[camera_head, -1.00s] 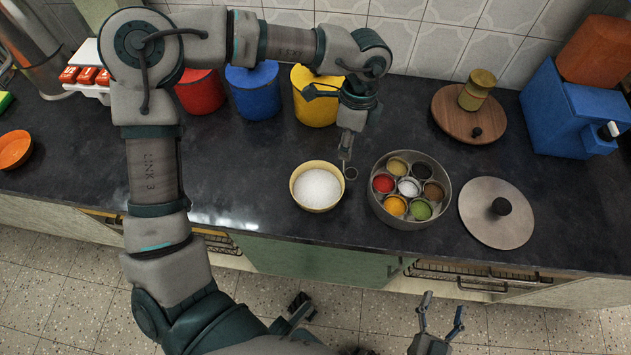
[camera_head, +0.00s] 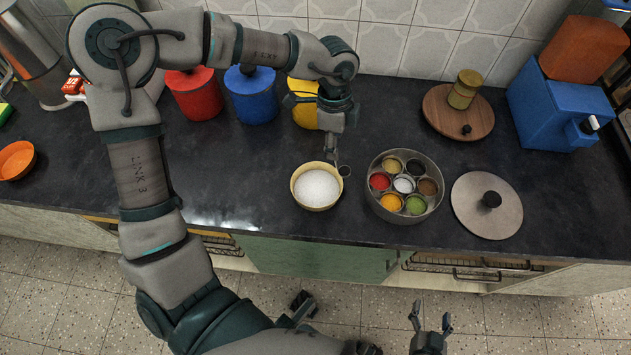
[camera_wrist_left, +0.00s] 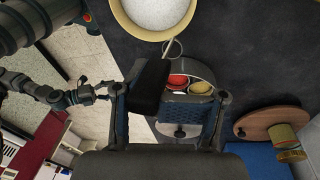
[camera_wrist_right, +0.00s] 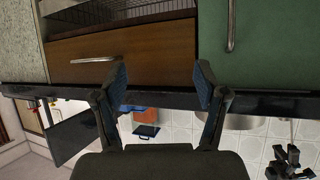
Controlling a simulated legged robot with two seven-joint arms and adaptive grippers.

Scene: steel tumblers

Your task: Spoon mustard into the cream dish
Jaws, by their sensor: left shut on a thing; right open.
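The cream dish (camera_head: 296,200), full of white grains, stands on the dark counter; it also shows in the left wrist view (camera_wrist_left: 130,32). My left gripper (camera_head: 331,150) is shut on a small spoon (camera_head: 344,171), whose dark handle (camera_wrist_left: 150,90) shows between the fingers in the left wrist view. The spoon's round end is just right of the dish's rim; I cannot tell its height or whether it holds anything. The round steel spice tin (camera_head: 374,207) holds several cups of coloured spices. I cannot tell which is mustard. My right gripper (camera_head: 430,318) is open and empty, below the counter front.
A steel lid (camera_head: 470,215) lies right of the tin. Behind it is a wooden board (camera_head: 435,112) with a jar (camera_head: 464,90). Red (camera_head: 196,95), blue (camera_head: 252,98) and yellow (camera_head: 303,115) canisters stand behind my left arm.

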